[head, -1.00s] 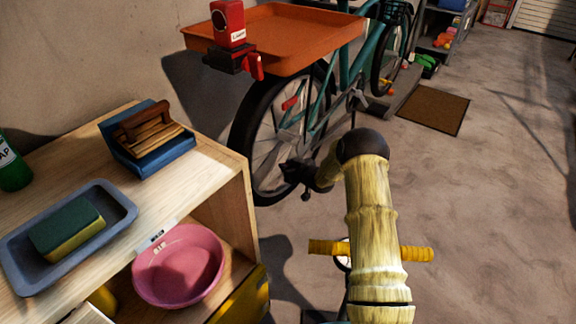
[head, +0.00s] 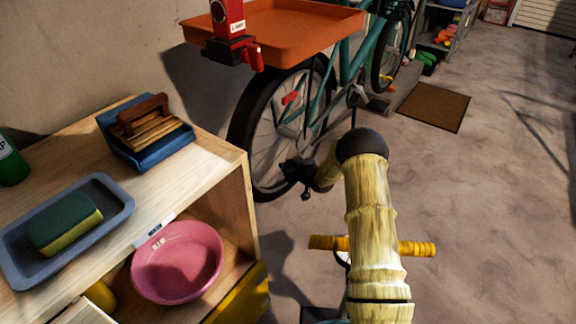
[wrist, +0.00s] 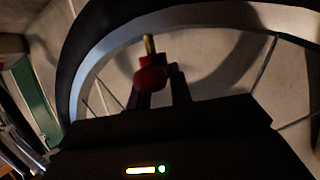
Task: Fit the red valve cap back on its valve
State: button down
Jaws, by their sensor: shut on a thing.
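The red valve cap (wrist: 150,77) shows in the wrist view between the dark fingers of my gripper (wrist: 158,88), which is shut on it. The brass valve (wrist: 148,44) stands at the wheel's rim (wrist: 105,50). The cap's end lines up with the valve's end and meets it in the picture; I cannot tell whether it is seated. In the head view my gripper (head: 303,178) is in front of the lower part of the bicycle's rear wheel (head: 243,130). The cap and valve are too small or hidden there.
A wooden cabinet (head: 205,180) stands close on the left, with a pink bowl (head: 178,262) on its shelf. An orange tray (head: 290,35) sits above the wheel. Yellow handlebar-like grips (head: 415,250) show near my arm. The floor on the right is clear.

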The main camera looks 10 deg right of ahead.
jog(key=c, duration=1.2)
grip_release()
jog(key=p+v, duration=0.5)
jog(key=v, duration=1.2)
jog(key=shift+s+d+p, duration=0.15)
jog(key=shift+p, duration=0.15)
